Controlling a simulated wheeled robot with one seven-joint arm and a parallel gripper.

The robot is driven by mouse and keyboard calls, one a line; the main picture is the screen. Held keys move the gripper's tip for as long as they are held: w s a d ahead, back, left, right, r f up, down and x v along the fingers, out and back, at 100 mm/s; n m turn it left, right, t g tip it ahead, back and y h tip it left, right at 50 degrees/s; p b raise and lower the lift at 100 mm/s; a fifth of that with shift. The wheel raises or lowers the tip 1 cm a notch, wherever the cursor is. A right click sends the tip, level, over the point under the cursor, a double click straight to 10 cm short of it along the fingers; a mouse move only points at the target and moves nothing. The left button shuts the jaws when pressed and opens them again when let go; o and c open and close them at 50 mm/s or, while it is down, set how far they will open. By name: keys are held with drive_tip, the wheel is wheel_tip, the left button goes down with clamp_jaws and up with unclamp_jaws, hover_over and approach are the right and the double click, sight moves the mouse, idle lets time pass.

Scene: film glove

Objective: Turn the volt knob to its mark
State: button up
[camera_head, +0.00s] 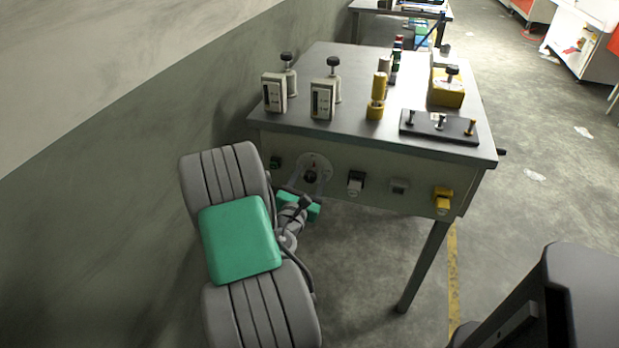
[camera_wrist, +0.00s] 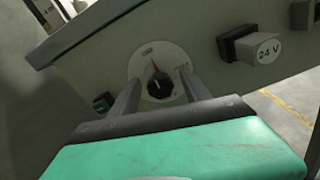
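A black knob (camera_wrist: 159,88) sits on a round white dial plate (camera_wrist: 143,60) on the front panel of the table. A thin red line shows on the plate just above the knob, and a small pale line shows on the knob's face. The knob also shows small and dark in the head view (camera_head: 311,176). My gripper (camera_wrist: 160,72) is open, with one grey finger to each side of the knob. I cannot tell whether either finger touches it. In the head view my gripper (camera_head: 309,180) reaches the panel from below, partly covering the plate.
A block marked 24 V (camera_wrist: 258,48) is right of the dial. A small green part (camera_head: 275,163) is left of it. Meters (camera_head: 322,99) and yellow parts stand on the tabletop. A wall is at left.

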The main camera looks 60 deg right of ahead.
clamp_jaws()
idle(0.4)
